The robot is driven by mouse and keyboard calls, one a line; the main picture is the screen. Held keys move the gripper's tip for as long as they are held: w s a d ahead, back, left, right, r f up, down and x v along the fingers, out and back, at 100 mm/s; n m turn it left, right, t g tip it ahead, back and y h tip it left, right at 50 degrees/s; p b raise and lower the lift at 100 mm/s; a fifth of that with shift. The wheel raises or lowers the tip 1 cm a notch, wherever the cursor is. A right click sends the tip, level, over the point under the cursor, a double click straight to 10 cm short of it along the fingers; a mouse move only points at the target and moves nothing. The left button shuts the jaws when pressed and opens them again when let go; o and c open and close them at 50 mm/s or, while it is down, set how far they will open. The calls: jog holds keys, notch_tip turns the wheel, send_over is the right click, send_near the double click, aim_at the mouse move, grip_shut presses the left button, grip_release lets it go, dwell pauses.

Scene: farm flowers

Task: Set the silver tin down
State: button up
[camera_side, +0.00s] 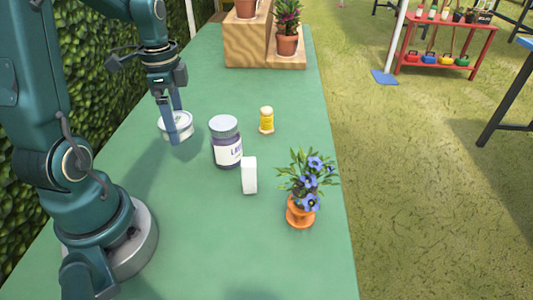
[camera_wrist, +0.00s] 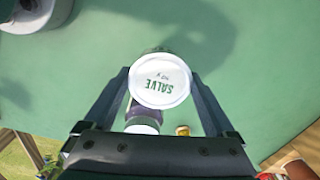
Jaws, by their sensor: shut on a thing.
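The silver tin (camera_side: 181,131) is a low round tin with a pale lid, held level between the fingers of my gripper (camera_side: 174,121) on the left half of the table. In the wrist view its white lid (camera_wrist: 160,80) reads "SALVE", and a finger lies along each side of it. My gripper points down and is shut on the tin. The side view does not clearly show whether the tin's base touches the table or hangs slightly above it.
A purple labelled jar (camera_side: 227,148) stands close right of the tin. Beyond it are a yellow bottle (camera_side: 266,121), a white box (camera_side: 249,175) and a blue-flowered pot (camera_side: 301,210). A wooden step stand (camera_side: 247,48) with potted plants is at the back. The green table (camera_side: 215,90) is clear behind the tin.

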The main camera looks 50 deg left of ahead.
notch_tip(320, 180, up, 2)
jog(key=shift+s+r, duration=0.1)
jog(key=w+r, duration=0.2)
jog(key=r, duration=0.1)
jog(key=shift+w+a+m, duration=0.15)
jog(key=shift+a+m, duration=0.15)
jog(key=shift+a, duration=0.1)
jog(key=w+r+m, duration=0.1)
jog(key=w, duration=0.3)
jog(key=m, duration=0.7)
send_over(290, 158)
notch_tip(290, 158, down, 9)
jog(key=shift+r, duration=0.15)
jog(key=shift+f, duration=2.25)
jog(key=shift+f, duration=0.2)
